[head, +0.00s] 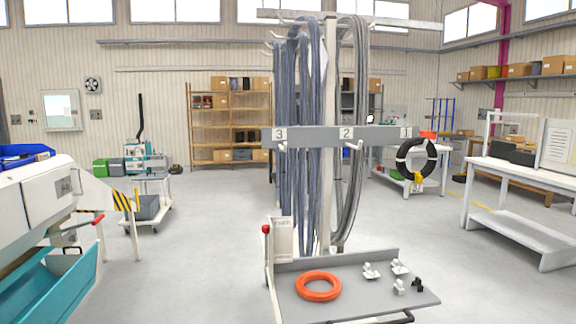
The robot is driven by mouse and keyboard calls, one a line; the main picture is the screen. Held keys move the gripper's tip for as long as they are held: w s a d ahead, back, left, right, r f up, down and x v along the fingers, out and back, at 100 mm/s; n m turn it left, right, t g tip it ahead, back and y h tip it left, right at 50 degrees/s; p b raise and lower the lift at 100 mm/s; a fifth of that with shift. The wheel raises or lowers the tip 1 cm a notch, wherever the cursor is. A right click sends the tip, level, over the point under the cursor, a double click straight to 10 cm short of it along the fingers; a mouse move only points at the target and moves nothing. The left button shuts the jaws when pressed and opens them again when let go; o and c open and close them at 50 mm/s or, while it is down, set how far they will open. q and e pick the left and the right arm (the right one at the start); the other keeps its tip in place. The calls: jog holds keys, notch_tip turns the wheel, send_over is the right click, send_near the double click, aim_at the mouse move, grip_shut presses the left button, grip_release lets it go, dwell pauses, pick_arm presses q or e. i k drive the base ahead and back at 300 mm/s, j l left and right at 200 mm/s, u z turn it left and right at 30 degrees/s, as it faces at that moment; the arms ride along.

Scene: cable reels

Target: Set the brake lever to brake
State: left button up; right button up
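A lever with a red knob (266,229) stands upright at the left end of the grey tray, beside a pale upright plate (283,239). Any markings on that plate are too small to read. A second red-tipped handle (98,219) sticks out from the white and teal machine at the left. No label shows which of the two is the brake lever. Neither of my grippers is in view.
The grey tray (350,272) holds an orange ring (318,286) and several small clamps. Above it, a rack bar numbered 3, 2, 1 (310,137) carries hanging cables (300,130). A white workbench (525,180) stands at the right. Open floor (205,235) lies left of the tray.

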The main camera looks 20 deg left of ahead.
aim_at(265, 228)
jog(key=i+l+u, duration=0.15)
jog(key=u, duration=0.2)
jog(key=i+l+u, duration=0.1)
jog(key=u, duration=0.25)
jog(key=i+l+u, duration=0.1)
jog(key=l+u, duration=0.25)
jog(key=i+l+u, duration=0.2)
jog(key=l, duration=0.3)
jog(key=l+u, duration=0.2)
jog(key=l, duration=0.3)
jog(key=i+l, duration=0.1)
jog(key=l, duration=0.6)
jog(key=i+l+u, duration=0.1)
jog(key=l, duration=1.25)
jog(key=j, duration=0.7)
jog(key=i+j, duration=0.1)
jog(key=j, duration=0.55)
jog(key=i+j, duration=0.1)
jog(key=j, duration=0.6)
jog(key=i+j+z, duration=0.2)
jog(key=k, duration=0.1)
